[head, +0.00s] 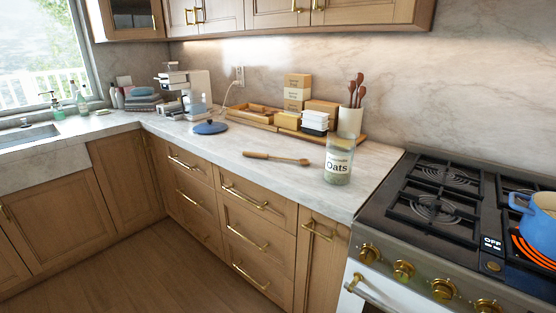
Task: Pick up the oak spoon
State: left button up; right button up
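A wooden long-handled utensil (275,158), which looks like the oak spoon, lies flat on the marble counter in the head view. Its thicker light-brown handle points left and its small end points right, towards the glass oats jar. It is fully in sight and nothing touches it. Several darker brown wooden utensils (357,88) stand upright in a white crock behind the jar. Neither of my grippers is in view.
The glass oats jar (338,162) stands just right of the spoon, near the counter's front edge. A blue lid (210,127) lies to the left. Wooden trays (252,114) and boxes stand behind. The stove (440,205) holds a blue pot (540,222) over a glowing red burner.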

aim_at(303, 162)
jog(key=i+j+z, duration=0.6)
jog(key=j, duration=0.45)
jog(key=i+j+z, duration=0.35)
jog(key=j, duration=0.25)
jog(key=j+z, duration=0.3)
jog(key=j, duration=0.3)
jog(key=i+j+z, duration=0.15)
jog(key=j+z, duration=0.15)
jog(key=j, duration=0.4)
jog(key=j+z, duration=0.3)
jog(key=j, duration=0.4)
